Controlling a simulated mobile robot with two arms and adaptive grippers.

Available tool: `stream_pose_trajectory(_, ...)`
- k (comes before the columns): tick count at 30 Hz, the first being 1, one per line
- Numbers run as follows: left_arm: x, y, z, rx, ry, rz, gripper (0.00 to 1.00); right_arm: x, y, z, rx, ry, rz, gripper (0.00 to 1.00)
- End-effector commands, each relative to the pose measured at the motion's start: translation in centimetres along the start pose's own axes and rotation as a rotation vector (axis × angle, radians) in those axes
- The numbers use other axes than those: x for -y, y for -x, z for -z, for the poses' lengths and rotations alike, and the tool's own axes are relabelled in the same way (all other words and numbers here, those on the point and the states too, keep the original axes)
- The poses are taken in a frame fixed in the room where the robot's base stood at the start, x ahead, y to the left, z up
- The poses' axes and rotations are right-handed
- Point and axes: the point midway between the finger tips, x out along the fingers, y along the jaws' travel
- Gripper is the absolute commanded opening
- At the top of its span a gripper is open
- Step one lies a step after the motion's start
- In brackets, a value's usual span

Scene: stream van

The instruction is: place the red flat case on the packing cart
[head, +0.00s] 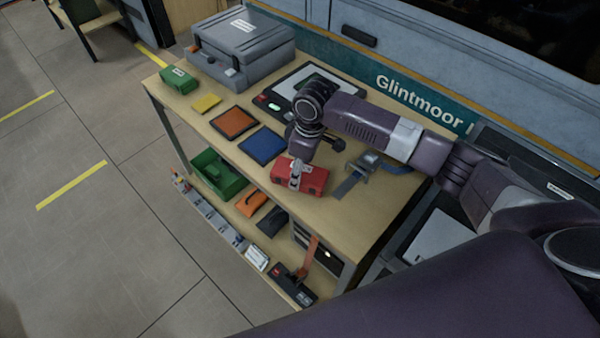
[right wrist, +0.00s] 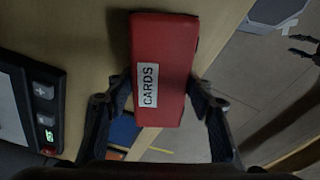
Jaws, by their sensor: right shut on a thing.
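The red flat case (head: 313,181), labelled CARDS, is in my right gripper (head: 296,174), over the front edge of a wooden-topped bench (head: 345,222). In the right wrist view the case (right wrist: 172,58) lies between the two fingers of my right gripper (right wrist: 160,100), which is shut on it. I cannot tell whether the case clears the bench top or touches it. No thing in view is clearly marked as the packing cart; the bench has a lower shelf. My left gripper is not in view.
On the bench are a grey toolbox (head: 240,50), a green case (head: 179,79), a yellow pad (head: 206,103), an orange mat (head: 233,123), a blue mat (head: 262,146) and a scale (head: 275,104). The lower shelf holds a green bin (head: 215,178) and an orange pouch (head: 251,203).

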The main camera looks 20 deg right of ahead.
Motion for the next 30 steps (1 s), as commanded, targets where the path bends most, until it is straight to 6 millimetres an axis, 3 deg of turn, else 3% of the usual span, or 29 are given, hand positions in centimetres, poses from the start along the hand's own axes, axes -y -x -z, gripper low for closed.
stream_pose_trajectory(4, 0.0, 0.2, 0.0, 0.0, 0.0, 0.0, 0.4, -0.1, -1.4, -0.1, -0.002, 0.0, -0.002, 0.13)
stream_pose_trajectory(15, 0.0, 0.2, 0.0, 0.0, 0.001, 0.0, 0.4, -0.1, -1.8, -0.2, -0.002, 0.0, -0.002, 0.13)
stream_pose_trajectory(16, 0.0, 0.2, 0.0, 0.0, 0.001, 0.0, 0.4, -0.1, -1.9, -0.2, -0.001, 0.0, -0.001, 0.5)
stream_pose_trajectory(18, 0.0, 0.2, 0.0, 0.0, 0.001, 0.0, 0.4, -0.1, -1.9, -0.2, -0.001, 0.0, -0.002, 0.57)
stream_pose_trajectory(21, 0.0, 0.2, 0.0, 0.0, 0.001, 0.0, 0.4, -0.1, -1.9, -0.2, -0.001, 0.0, -0.002, 0.66)
stream_pose_trajectory(30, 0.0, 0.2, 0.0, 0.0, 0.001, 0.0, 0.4, -0.1, -1.6, -0.2, -0.002, 0.0, -0.003, 0.66)
